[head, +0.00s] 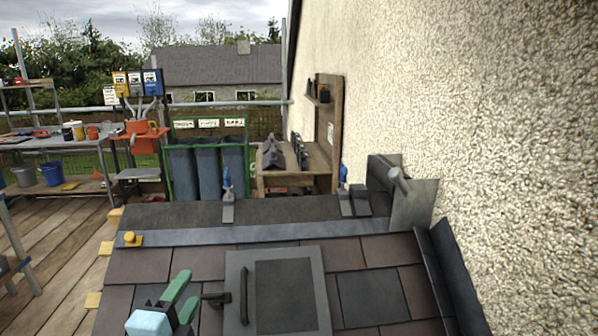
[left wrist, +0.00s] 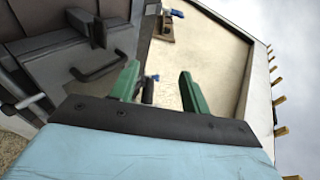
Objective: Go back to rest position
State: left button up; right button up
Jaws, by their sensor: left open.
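My left gripper (head: 183,296) shows at the lower left of the head view, over the tiled roof (head: 205,262). Its two green fingers are apart with nothing between them. It is beside the left edge of a grey roof hatch (head: 290,290) with a dark handle. In the left wrist view, the open fingers (left wrist: 160,88) point past the dark hatch panel (left wrist: 60,60) with its handle, toward a pale wall. My right gripper is not in view.
A rough plastered wall (head: 500,120) rises on the right. A yellow knob (head: 130,238) sits on the roof's left edge. Beyond are a green bin rack (head: 208,160), a wooden bench (head: 300,165) and a work table (head: 60,143). Wooden decking (head: 60,225) at left has open floor.

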pick_arm(q)
jog(key=s+a+f+n+g+y, duration=0.35)
jog(key=s+f+n+g, duration=0.45)
jog(key=s+f+n, duration=0.5)
jog(key=s+f+n+g+h, duration=0.2)
jog(key=s+f+n+g, duration=0.2)
jog(key=s+f+g, duration=0.5)
jog(key=s+f+t, duration=0.1)
jog(key=s+f, duration=0.1)
jog(key=f, duration=1.1)
jog(key=s+f, duration=0.3)
jog(key=f, duration=0.9)
jog(key=s+a+f, duration=0.1)
jog(key=s+f, duration=0.6)
jog(key=s, duration=0.1)
jog(key=s+a+f+g, duration=0.1)
jog(key=s+a+f, duration=0.1)
jog(key=s+f, duration=0.5)
jog(key=shift+s+a+f+m+y, duration=0.25)
jog(key=shift+s+f+m+y, duration=0.1)
jog(key=shift+s+m, duration=0.1)
